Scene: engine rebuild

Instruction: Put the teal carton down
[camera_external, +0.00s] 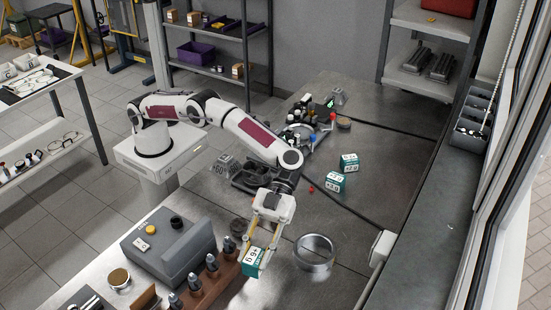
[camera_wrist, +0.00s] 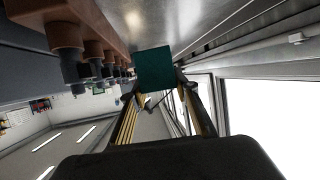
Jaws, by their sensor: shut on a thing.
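The teal carton (camera_external: 252,262), with a white label, is held between the fingers of my gripper (camera_external: 261,253), which is shut on it. In the external view it hangs low near the front of the metal bench, tilted, beside the wooden rack. Whether it touches the bench I cannot tell. In the wrist view the carton (camera_wrist: 156,69) shows as a dark teal face between the fingertips of my gripper (camera_wrist: 158,88). Two similar teal and white cartons, one upper (camera_external: 349,162) and one nearer (camera_external: 336,182), stand on the bench to the right.
A brown rack (camera_external: 205,290) of several dark tool holders stands just left of the held carton. A tiny red piece (camera_external: 311,189) lies further back.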

